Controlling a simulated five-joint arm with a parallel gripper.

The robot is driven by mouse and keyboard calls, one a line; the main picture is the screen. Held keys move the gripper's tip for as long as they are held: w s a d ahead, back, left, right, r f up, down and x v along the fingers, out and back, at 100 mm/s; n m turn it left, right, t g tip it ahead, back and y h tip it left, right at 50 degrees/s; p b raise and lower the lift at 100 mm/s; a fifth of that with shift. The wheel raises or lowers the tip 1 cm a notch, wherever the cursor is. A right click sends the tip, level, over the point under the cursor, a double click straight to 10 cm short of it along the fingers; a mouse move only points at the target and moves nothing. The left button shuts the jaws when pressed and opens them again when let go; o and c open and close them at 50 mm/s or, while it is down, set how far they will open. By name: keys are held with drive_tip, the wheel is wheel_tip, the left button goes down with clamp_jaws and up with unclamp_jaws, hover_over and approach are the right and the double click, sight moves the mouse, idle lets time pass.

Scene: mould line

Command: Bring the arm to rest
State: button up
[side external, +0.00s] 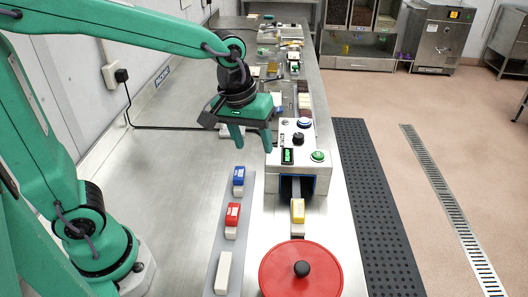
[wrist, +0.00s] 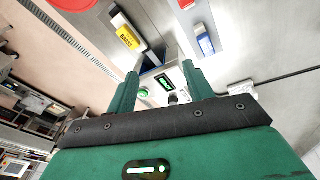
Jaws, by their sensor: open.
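My green arm reaches in from the left in the side external view. My gripper (side external: 250,142) hangs above the steel bench, at the left of a white control machine (side external: 309,165). Its two green fingers point down, spread apart, with nothing between them. In the wrist view my gripper (wrist: 160,88) also shows two separated fingers and an empty gap, with the machine's panel (wrist: 148,90) seen beyond it.
A blue-topped block (side external: 238,180), a red-topped block (side external: 232,214) and a white block (side external: 223,272) stand on a grey strip. A red round lid (side external: 300,270) lies nearer. The bench's left side is clear.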

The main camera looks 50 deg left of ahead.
drive_tip(key=s+a+r+m+t, duration=0.2)
drive_tip(key=s+a+m, duration=0.3)
drive_tip(key=s, duration=0.7)
drive_tip(key=shift+a+r+t, duration=0.4)
drive_tip(key=shift+a+t, duration=0.2)
drive_tip(key=shift+a, duration=0.45)
